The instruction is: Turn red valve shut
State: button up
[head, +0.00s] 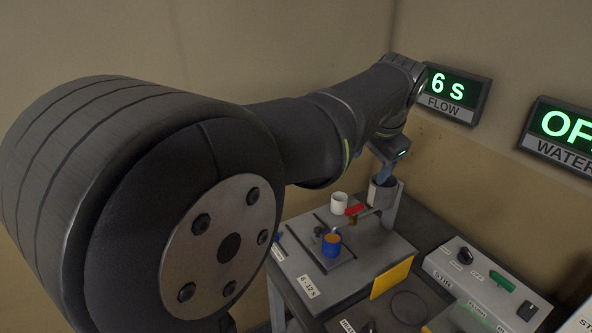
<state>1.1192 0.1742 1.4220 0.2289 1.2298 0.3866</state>
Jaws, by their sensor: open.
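The red valve handle (354,209) is small and sits on a brass-coloured fitting beside the grey post of the bench rig. It lies below and to the left of my gripper (384,175). My gripper points down over a dark grey cup-like vessel (383,194) at the top of the rig. Its bluish fingers are small and partly hidden by the arm and the vessel rim, and I take them as open. I cannot tell whether they touch the vessel. The gripper is apart from the red handle.
A control box (487,280) is at right. The flow display (450,94) reads 6 s; the water display (563,133) is cut off.

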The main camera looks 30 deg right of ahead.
jog(key=n, duration=0.2)
jog(key=n+g+y, duration=0.2)
jog(key=n+g, duration=0.2)
jog(key=n, duration=1.2)
send_over(355, 206)
notch_tip(355, 206, down, 17)
jog(key=shift+f, duration=0.2)
jog(key=shift+c, duration=0.2)
jog(key=c, duration=0.7)
